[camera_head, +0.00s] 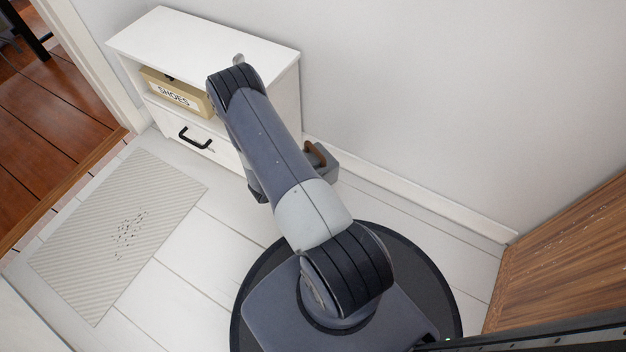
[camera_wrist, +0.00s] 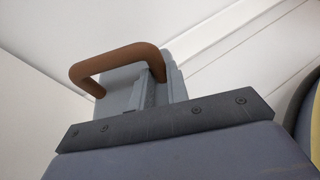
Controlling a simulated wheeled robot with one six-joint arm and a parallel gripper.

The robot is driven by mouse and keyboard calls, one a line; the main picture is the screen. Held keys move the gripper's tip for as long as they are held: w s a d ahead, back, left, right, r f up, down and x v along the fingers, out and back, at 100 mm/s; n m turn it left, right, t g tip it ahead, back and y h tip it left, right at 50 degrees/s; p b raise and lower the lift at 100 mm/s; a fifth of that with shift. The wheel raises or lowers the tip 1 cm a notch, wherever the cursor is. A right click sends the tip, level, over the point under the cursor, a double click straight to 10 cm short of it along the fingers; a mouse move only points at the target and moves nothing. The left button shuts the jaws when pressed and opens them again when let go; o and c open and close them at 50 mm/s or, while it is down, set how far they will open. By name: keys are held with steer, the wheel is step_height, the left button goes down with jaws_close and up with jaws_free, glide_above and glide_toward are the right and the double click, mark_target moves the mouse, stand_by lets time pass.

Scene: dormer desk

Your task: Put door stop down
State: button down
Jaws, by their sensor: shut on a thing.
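The door stop shows as a brown, rounded loop (camera_wrist: 115,58) in the wrist view. Its end runs down against the grey fingers of my gripper (camera_wrist: 152,85), which is shut on it. Which grey parts behind the loop belong to the door stop is hard to tell. In the head view my gripper (camera_head: 328,166) is low beside my arm, right of the white cabinet, with a bit of the brown door stop (camera_head: 318,152) showing. My arm hides part of this area. Whether the door stop touches the floor cannot be told.
The white cabinet (camera_head: 215,38) stands against the wall, with a box labelled SHOES (camera_head: 175,93) in its open shelf. A striped grey mat (camera_head: 115,230) lies on the white plank floor at left. A wooden panel (camera_head: 565,260) stands at right. Floor along the skirting is clear.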

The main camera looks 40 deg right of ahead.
steer(key=shift+w+d+f, duration=0.1)
steer(key=shift+f, duration=0.15)
steer(key=shift+f+b, duration=2.35)
steer(key=shift+f, duration=2.4)
steer(key=c, duration=1.4)
jaws_free()
steer(key=shift+o, duration=0.2)
steer(key=shift+a+r, duration=0.2)
steer(key=shift+a, duration=0.05)
steer(key=p+v, duration=0.3)
steer(key=v, duration=0.8)
steer(key=shift+a+p, duration=0.3)
steer(key=shift+p, duration=0.1)
